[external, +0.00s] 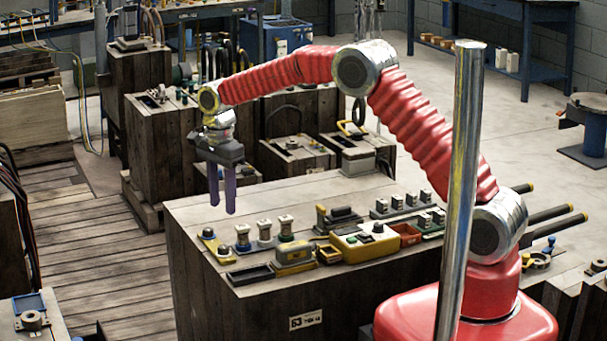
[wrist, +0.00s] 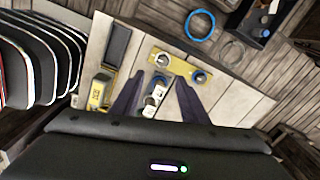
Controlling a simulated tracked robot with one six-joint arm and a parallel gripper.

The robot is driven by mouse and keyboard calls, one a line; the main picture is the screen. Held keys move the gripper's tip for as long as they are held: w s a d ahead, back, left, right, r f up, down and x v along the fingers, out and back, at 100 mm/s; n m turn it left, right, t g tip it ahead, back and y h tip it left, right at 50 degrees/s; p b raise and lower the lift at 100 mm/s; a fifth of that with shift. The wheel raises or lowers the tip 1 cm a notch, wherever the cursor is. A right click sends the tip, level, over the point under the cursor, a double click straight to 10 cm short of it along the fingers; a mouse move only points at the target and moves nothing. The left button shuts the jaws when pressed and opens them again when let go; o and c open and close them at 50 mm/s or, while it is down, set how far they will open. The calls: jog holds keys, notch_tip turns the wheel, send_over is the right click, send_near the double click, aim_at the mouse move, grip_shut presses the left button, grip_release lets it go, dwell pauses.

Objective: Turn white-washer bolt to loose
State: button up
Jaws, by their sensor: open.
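A yellow plate (external: 214,244) lies at the left end of the wooden bench top and carries two hex-headed bolts. The bolt with a pale washer, which looks like the white-washer bolt (external: 223,250), is at its near end; it also shows in the wrist view (wrist: 161,59). The other bolt, with a blue washer (wrist: 199,76), is at the plate's other end. My gripper (external: 222,222) points down, open and empty, above the bench near the plate. In the wrist view its fingers (wrist: 160,80) are apart, with the plate beyond their tips. The exact height gap cannot be told.
A row of pale-topped posts with coloured bases (external: 264,232) stands right of the plate. A metal pole (external: 462,180) stands in the foreground.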

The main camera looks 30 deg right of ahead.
aim_at(223, 247)
jog(key=m, duration=0.1)
jog(key=r+m, duration=0.1)
jog(key=m, duration=0.1)
jog(key=r+m, duration=0.1)
jog(key=m, duration=0.1)
jog(key=shift+w+a, duration=0.15)
jog(key=shift+w, duration=0.1)
jog(key=shift+f, duration=0.1)
notch_tip(223, 247, down, 14)
jog(key=shift+r, duration=0.2)
dwell(0.4)
grip_shut()
dwell(0.5)
